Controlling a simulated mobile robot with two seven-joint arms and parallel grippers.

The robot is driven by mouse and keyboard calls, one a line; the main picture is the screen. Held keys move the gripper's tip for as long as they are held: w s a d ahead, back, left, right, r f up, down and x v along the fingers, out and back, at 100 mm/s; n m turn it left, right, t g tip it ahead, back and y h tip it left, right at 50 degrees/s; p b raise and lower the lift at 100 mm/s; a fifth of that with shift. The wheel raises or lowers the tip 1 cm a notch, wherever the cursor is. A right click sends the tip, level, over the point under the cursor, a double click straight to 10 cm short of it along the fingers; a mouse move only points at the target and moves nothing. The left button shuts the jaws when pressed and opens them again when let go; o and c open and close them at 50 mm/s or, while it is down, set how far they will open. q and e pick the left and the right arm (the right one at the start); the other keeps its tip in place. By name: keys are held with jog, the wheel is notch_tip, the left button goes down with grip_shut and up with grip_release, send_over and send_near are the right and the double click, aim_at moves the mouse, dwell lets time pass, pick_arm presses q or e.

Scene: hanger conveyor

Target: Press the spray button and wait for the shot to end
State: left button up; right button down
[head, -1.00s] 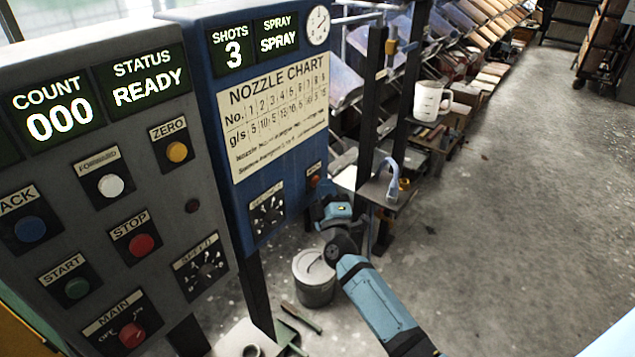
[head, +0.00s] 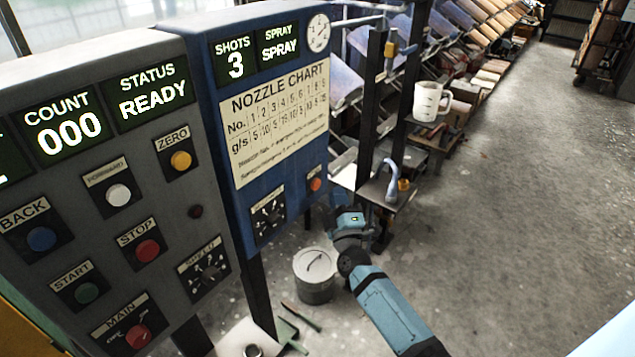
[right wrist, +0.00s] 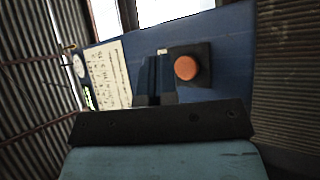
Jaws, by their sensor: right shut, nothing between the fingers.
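The round orange spray button (head: 315,184) sits at the lower right of the blue spray panel (head: 222,130). In the right wrist view the button (right wrist: 186,68) stands on a dark square plate. My right gripper (head: 342,208) is in front of the panel, just below and right of the button, and looks apart from it. In the right wrist view its shut, empty fingers (right wrist: 155,78) show left of the button. The spray display (head: 278,43) reads SPRAY and the shots display (head: 235,65) reads 3. My left gripper is not in view.
A grey control panel (head: 180,235) with several buttons stands at the left; its status reads READY. A bucket (head: 314,285) is on the floor below my right gripper. Floor at right is clear.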

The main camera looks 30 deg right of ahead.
jog(key=s, duration=0.1)
jog(key=s+d+p, duration=0.1)
jog(key=s, duration=0.1)
jog(key=shift+d, duration=0.1)
dwell(0.8)
jog(key=s+a+f+m+g+y+p, duration=0.1)
jog(key=s+a+f+m+g+y, duration=0.1)
jog(key=s+a+f, duration=0.3)
jog(key=s+a+f+m+g+y, duration=0.3)
jog(key=s+a+f+g+y, duration=0.1)
jog(key=s, duration=0.7)
jog(key=s+a+f+m+g+y+p, duration=0.1)
jog(key=s+a+f+m+g+y, duration=0.1)
jog(key=s+a+f+g+y, duration=0.2)
jog(key=s+a+f+g, duration=0.1)
jog(key=s+a+f, duration=0.2)
jog(key=s+a, duration=0.2)
jog(key=shift+f+m+p, duration=0.3)
jog(key=shift+m+p, duration=0.05)
jog(key=shift+m, duration=0.05)
